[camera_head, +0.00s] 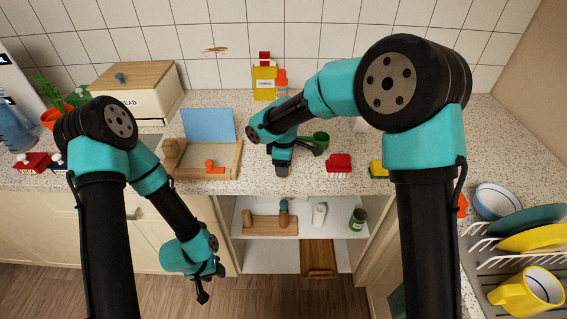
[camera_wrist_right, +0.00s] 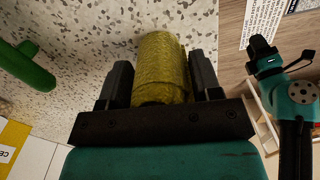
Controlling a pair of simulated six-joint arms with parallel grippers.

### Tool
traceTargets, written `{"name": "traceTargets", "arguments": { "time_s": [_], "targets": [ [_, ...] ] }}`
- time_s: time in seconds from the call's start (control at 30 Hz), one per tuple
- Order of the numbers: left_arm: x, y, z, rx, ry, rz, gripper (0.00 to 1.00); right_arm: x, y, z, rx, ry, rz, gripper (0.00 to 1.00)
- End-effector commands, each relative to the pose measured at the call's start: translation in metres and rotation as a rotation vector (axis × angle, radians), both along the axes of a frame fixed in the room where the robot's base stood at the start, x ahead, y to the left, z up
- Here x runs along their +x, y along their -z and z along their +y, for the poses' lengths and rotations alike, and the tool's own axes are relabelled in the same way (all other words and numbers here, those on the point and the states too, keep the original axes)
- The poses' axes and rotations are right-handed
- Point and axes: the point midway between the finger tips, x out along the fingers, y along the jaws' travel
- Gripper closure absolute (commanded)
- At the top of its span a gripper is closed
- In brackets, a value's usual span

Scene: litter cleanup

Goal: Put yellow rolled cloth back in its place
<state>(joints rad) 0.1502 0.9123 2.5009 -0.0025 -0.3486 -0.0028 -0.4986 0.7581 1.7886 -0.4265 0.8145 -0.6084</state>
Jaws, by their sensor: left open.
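The yellow rolled cloth (camera_wrist_right: 163,68) lies between the two fingers of my right gripper (camera_wrist_right: 163,82), which press close on both its sides in the wrist view. In the head view my right gripper (camera_head: 282,168) points down at the front edge of the counter, and only a small bit of the cloth (camera_head: 283,174) shows under it. My left gripper (camera_head: 212,284) hangs open and empty in front of the lower cabinet, low at the left. It also shows at the right of the wrist view (camera_wrist_right: 262,58).
A red brush (camera_head: 339,163) and a sponge (camera_head: 378,170) lie right of the right gripper. An open shelf (camera_head: 253,240) below holds several items. A dish rack (camera_head: 490,262) stands far right.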

Motion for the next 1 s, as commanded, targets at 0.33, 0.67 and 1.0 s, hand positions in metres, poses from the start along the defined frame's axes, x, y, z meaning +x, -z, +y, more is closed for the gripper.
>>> {"name": "traceTargets", "arguments": {
  "time_s": [0.33, 0.67, 1.0],
  "targets": [
    [0.0, 0.0, 0.0, 0.0, 0.0, 0.0, 0.57, 0.0, 0.0, 0.0, 0.0, 0.0, 0.0, 0.22],
    [0.0, 0.0, 0.0, 0.0, 0.0, 0.0, 0.57, 0.0, -0.015, 0.0, 0.001, 0.0, -0.003, 0.22],
    [0.0, 0.0, 0.0, 0.0, 0.0, 0.0, 0.57, 0.0, -0.074, 0.0, 0.002, 0.001, -0.003, 0.22]
  ]
}}
